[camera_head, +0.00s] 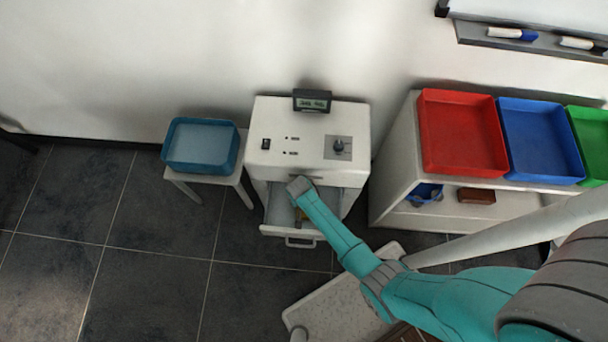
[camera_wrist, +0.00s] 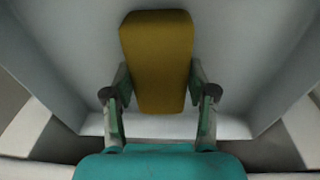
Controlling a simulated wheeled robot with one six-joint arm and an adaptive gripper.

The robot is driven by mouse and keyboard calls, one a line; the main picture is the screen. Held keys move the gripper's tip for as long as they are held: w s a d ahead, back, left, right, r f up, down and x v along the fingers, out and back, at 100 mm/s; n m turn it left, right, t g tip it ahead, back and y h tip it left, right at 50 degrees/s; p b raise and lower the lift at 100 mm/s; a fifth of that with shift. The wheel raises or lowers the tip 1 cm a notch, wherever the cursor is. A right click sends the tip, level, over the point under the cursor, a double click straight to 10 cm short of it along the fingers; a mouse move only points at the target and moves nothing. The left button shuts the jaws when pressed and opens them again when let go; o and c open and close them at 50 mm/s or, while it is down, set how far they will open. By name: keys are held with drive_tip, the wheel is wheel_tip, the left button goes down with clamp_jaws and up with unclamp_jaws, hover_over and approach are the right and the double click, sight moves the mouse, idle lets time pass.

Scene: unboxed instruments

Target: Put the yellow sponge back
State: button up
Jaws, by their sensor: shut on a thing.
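The yellow sponge (camera_wrist: 157,50) is upright in the wrist view, its lower part between the two fingers of my gripper (camera_wrist: 160,92). My gripper is shut on it, one finger at each side. Pale walls of the open drawer (camera_head: 277,209) surround the sponge and fingers. In the head view the drawer is pulled out from the white instrument cabinet (camera_head: 312,142), and the end of my arm is over it. Only a small yellowish patch shows beside my arm there. I cannot tell whether the sponge touches the drawer floor.
A blue tub (camera_head: 203,146) stands on a small stool at left. On a white shelf unit at right are a red tray (camera_head: 462,135), a blue tray (camera_head: 540,142) and a green tray (camera_head: 592,145). A brown block (camera_head: 476,196) lies below. Left floor is clear.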

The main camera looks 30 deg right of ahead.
drive_tip(key=o, duration=0.9)
drive_tip(key=shift+f, duration=0.1)
drive_tip(key=shift+o, duration=0.2)
wheel_tip(320, 180, up, 12)
drive_tip(key=a, duration=0.1)
drive_tip(key=shift+s+a, duration=0.15)
drive_tip(key=shift+s, duration=0.2)
